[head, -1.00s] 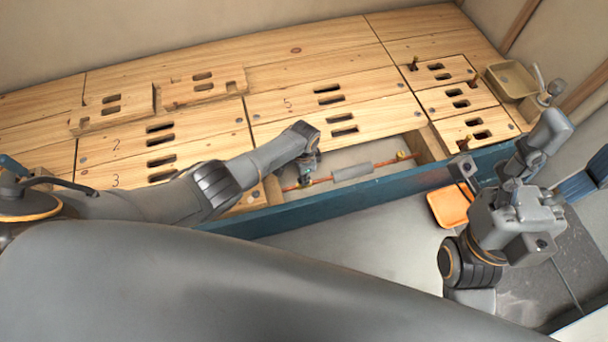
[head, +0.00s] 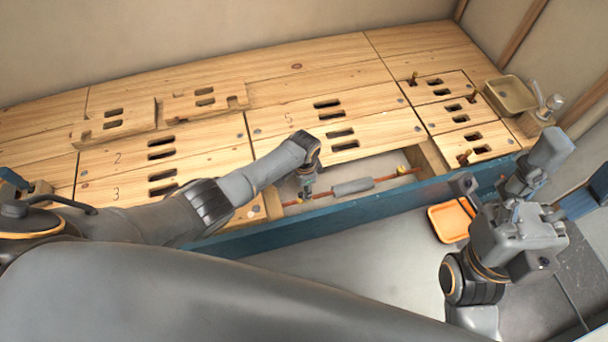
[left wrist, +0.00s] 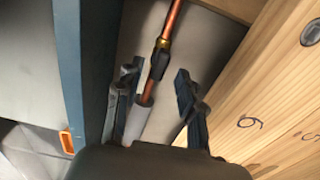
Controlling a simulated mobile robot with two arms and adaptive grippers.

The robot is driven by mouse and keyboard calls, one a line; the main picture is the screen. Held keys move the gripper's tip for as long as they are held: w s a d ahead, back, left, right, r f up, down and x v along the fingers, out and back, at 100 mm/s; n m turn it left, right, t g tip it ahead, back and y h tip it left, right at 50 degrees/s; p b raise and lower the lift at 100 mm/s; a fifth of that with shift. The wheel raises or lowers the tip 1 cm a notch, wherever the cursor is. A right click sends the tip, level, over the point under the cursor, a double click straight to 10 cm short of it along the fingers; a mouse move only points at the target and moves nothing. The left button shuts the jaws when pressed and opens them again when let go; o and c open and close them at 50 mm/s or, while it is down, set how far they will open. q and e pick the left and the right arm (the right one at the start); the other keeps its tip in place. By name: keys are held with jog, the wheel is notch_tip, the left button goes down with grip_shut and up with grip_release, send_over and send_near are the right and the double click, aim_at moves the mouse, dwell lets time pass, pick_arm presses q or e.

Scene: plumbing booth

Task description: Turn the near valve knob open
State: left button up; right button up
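A copper pipe (head: 383,179) with a grey sleeve (head: 352,187) runs along the open recess in the bench. The near valve is at the pipe's left part, mostly hidden by my left gripper in the head view. My left gripper (head: 307,190) points down over it. In the left wrist view, the open fingers (left wrist: 158,90) stand either side of the pipe, with a brass fitting (left wrist: 163,43) and a dark part (left wrist: 158,65) just ahead between them. I cannot tell whether that dark part is the knob. My right gripper (head: 492,187) appears open and empty, in front of the bench.
A blue rail (head: 350,212) edges the recess front, close beside the left fingers. Wooden boards with slots (head: 335,120) border it behind. An orange tray (head: 450,222) lies below; a tan tray (head: 511,94) stands at the back right.

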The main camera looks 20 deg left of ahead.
pick_arm(q)
notch_tip(320, 180, up, 10)
dwell(0.4)
jog(key=shift+f, duration=0.1)
